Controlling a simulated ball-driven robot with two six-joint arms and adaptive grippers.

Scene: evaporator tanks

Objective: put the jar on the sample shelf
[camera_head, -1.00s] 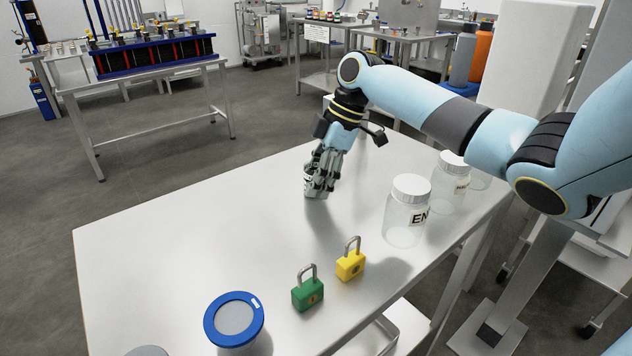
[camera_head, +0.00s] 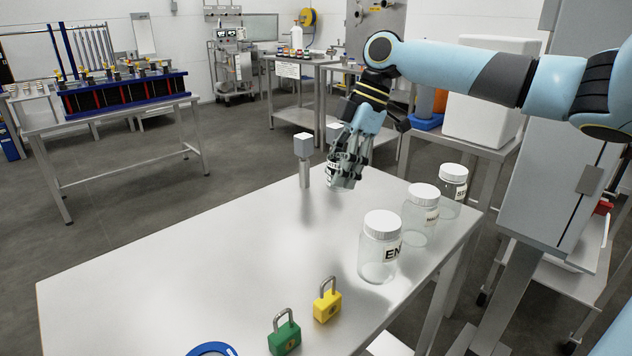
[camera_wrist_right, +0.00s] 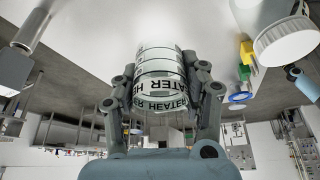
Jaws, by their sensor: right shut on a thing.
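My right gripper (camera_head: 346,178) is shut on a small jar (camera_head: 331,172) above the far end of the steel table (camera_head: 215,255). In the head view the fingers hide most of this jar. In the right wrist view the jar (camera_wrist_right: 158,72) sits between both fingers (camera_wrist_right: 160,105), with a white band and black "HEATER" lettering. I cannot tell which thing is the sample shelf. My left gripper is not in view.
Three larger clear jars with white lids (camera_head: 379,250) (camera_head: 421,215) (camera_head: 453,185) stand along the table's right side. A grey post (camera_head: 304,165) stands by the gripper. Green (camera_head: 284,333) and yellow (camera_head: 327,303) padlocks and a blue-rimmed item (camera_head: 212,350) are nearer. The table's left half is clear.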

